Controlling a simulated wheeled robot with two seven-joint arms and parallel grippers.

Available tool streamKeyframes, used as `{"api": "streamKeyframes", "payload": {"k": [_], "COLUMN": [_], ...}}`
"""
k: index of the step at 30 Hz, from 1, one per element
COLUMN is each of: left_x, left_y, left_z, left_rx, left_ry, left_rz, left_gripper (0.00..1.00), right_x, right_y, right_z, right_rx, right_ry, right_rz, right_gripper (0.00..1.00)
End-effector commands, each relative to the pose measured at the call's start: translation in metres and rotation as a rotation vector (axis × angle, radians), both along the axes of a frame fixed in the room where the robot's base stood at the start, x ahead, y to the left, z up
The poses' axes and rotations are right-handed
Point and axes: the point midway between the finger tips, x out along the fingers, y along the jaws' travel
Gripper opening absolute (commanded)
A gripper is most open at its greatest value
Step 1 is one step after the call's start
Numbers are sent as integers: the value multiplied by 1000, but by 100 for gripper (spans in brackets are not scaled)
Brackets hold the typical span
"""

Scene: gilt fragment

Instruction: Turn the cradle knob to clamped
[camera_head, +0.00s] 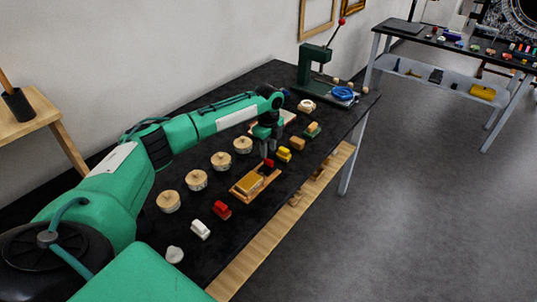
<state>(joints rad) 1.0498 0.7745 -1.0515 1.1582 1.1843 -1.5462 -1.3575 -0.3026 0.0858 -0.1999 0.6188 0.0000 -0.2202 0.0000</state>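A wooden cradle (240,193) lies on the black bench top with a gold-coloured fragment (249,183) in it. A small red knob (268,163) shows at the cradle's far end. My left arm reaches across from the left. Its gripper (267,151) points down just above or at the red knob. I cannot tell whether it touches the knob, and the finger gap is too small to judge. The knob's setting cannot be read. My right gripper is not in view.
A row of round wooden discs (221,161) stands behind the cradle. Red (222,210), white (200,229) and yellow (284,154) small items lie nearby. A green press (310,68) stands at the far end. A second table (450,45) is at the back right. The floor (420,210) at right is clear.

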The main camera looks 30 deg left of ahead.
Motion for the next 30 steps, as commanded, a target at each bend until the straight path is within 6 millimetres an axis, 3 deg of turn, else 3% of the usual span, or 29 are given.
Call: {"api": "streamKeyframes", "payload": {"k": [9, 19, 20, 25, 30], "left_x": [0, 0, 0, 0, 0], "left_y": [-1, 0, 0, 0, 0], "left_z": [-40, -45, -45, -44, -44], "left_rx": [0, 1, 1, 1, 1], "left_ry": [0, -1, -1, -1, -1], "left_rz": [0, 0, 0, 0, 2], "left_gripper": [35, 35, 33, 0, 0], "right_x": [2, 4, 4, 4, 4], "right_y": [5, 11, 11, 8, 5], "right_z": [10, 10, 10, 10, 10], "right_rx": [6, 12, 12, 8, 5], "right_ry": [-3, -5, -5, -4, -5], "right_rz": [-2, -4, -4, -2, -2], "right_gripper": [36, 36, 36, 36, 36]}}
